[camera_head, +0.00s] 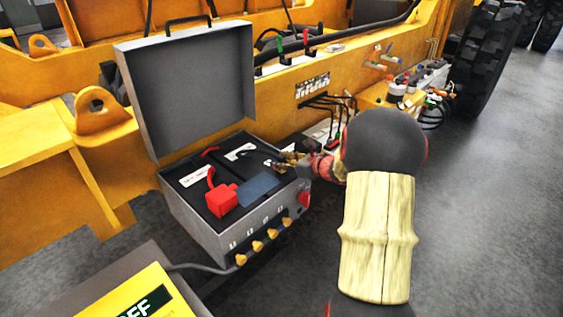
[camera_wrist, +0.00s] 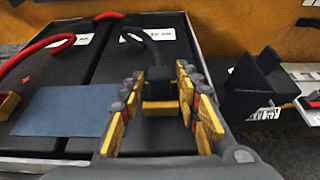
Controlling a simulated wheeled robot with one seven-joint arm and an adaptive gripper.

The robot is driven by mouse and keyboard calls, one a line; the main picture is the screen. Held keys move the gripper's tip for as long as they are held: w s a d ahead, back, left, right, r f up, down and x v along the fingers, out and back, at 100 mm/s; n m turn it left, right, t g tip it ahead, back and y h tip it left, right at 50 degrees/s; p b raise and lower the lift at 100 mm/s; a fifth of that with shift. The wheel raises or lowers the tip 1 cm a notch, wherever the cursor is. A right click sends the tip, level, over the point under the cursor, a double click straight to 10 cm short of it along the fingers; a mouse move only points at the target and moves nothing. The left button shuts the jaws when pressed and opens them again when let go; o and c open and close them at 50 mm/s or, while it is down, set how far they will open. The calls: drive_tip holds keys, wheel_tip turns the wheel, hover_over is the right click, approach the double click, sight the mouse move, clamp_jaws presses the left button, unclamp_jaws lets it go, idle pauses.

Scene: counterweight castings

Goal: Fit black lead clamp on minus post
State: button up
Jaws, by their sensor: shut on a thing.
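The black lead clamp (camera_wrist: 158,88) sits between the yellow-padded fingers of my gripper (camera_wrist: 159,78), which is shut on it. Its black cable (camera_wrist: 152,48) arcs away over the battery top. In the head view my gripper (camera_head: 288,161) is over the right part of the open grey battery box (camera_head: 205,238), and the black cable (camera_head: 258,152) runs to it. The clamp is low over the right-hand battery (camera_wrist: 105,65). I cannot make out the minus post, nor tell whether the clamp touches it.
A red boot (camera_head: 221,200) with a red lead and a blue-grey pad (camera_head: 258,187) lie on the batteries. The raised lid (camera_head: 190,85) stands behind. A black open holder (camera_wrist: 255,88) is close right of my fingers. Yellow machine frame (camera_head: 50,150) borders the box.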

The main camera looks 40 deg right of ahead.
drive_tip(key=shift+f+b, duration=0.3)
drive_tip(key=shift+f, duration=0.1)
drive_tip(key=o, duration=1.3)
drive_tip(key=shift+o, duration=0.2)
drive_tip(key=a+v, duration=0.1)
drive_tip(key=v, duration=1.1)
drive_tip(key=shift+d, duration=0.4)
